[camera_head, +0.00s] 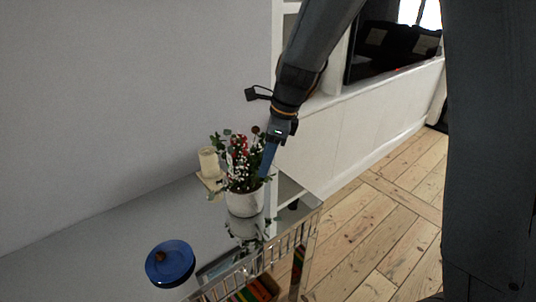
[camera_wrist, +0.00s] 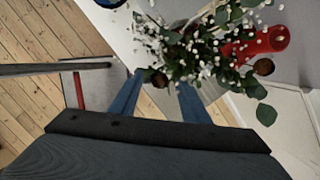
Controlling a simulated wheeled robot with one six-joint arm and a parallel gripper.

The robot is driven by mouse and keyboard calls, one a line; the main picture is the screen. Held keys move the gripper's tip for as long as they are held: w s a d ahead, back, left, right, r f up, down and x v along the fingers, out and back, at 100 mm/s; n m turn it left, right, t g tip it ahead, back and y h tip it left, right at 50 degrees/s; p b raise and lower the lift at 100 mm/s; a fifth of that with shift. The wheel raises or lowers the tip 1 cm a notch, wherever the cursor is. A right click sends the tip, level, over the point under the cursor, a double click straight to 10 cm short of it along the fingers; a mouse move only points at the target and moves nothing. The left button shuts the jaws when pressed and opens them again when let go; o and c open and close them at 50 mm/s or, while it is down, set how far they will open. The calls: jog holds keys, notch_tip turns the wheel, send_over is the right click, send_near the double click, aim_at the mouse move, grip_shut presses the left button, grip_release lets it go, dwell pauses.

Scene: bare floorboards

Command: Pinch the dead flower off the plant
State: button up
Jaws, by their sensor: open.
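The plant stands in a white pot (camera_head: 243,203) on a grey surface, with green leaves, small white blossoms and red flowers (camera_head: 238,145). My gripper (camera_head: 267,170) reaches down at the plant's right side. In the wrist view its two blue fingers (camera_wrist: 161,80) are apart, at the edge of the foliage. A brown, withered-looking flower head (camera_wrist: 159,80) shows between the fingertips; whether they touch it I cannot tell. Another brown head (camera_wrist: 264,67) sits to the right, below a bright red flower (camera_wrist: 262,42). The stems are mostly hidden by leaves and blossoms.
A blue plate (camera_head: 171,270) with a small brown item (camera_head: 159,257) lies on the surface in front. A cream candle (camera_head: 208,160) stands close left of the plant. A wall is behind; a rack (camera_head: 285,245) borders the front right. Floorboards (camera_head: 375,215) at right are clear.

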grip_shut()
jog(key=shift+r, duration=0.2)
dwell(0.4)
jog(key=shift+r+p, duration=2.8)
jog(key=shift+p, duration=0.5)
